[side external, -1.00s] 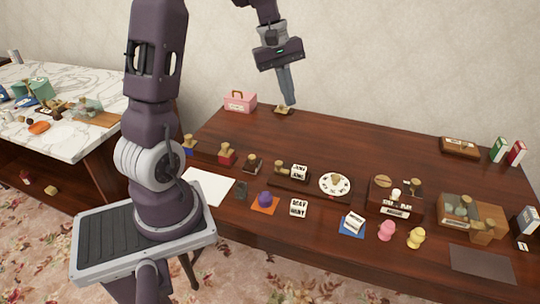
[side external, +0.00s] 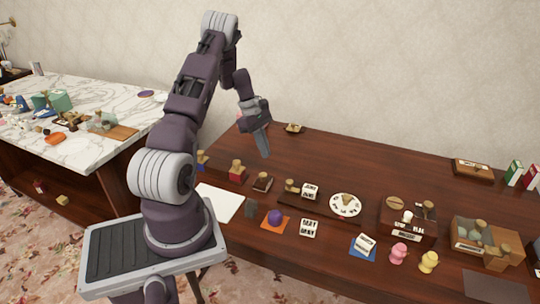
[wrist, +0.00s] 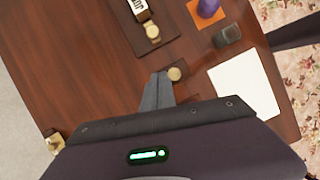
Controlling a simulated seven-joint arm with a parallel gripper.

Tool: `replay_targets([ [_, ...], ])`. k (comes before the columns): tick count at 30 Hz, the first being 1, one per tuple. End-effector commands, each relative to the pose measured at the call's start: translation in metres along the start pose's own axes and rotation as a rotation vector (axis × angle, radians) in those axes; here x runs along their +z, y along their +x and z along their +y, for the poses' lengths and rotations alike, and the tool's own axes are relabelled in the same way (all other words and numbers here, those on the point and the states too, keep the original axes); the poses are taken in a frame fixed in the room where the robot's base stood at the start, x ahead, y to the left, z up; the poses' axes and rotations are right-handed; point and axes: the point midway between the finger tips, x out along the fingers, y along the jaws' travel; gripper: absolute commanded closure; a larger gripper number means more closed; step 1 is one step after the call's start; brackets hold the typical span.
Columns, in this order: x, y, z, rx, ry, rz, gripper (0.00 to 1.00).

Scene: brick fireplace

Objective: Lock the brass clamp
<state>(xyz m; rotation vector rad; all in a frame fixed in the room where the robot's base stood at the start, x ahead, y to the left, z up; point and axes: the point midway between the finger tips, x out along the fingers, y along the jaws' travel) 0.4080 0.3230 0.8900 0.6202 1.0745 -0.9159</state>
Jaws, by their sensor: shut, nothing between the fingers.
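My gripper (side external: 265,154) is shut and empty, pointing down above the back left of the dark wooden table. In the wrist view its fingertips (wrist: 158,78) show beside a small brass knob on a dark block (wrist: 175,74), apparently above table height. Several brass-topped pieces could be the brass clamp; I cannot tell which by name. A brass piece on a dark plate (side external: 294,128) lies at the table's back edge, behind the gripper. A row nearer the front has brass tops on a red block (side external: 237,173), a dark block (side external: 262,183) and a brown board (side external: 300,192).
A white sheet (side external: 219,202), a purple piece on an orange mat (side external: 275,218), a white dial (side external: 345,205) and a lettered box (side external: 407,216) stand along the front. A wooden tray (side external: 482,238) is at right. The table's back middle is clear.

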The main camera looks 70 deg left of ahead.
Motion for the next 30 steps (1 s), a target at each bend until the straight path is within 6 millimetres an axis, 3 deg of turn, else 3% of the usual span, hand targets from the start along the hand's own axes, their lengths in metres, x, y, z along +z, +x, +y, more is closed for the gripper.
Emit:
replay_targets([
  [10,0.001,0.077,-0.001,-0.003,0.0,-0.002,1.0],
  [13,0.02,0.081,-0.001,-0.002,0.003,-0.001,1.0],
  [18,0.035,0.086,0.0,-0.001,0.001,0.0,1.0],
  [30,0.038,0.088,0.0,0.0,0.001,0.0,1.0],
])
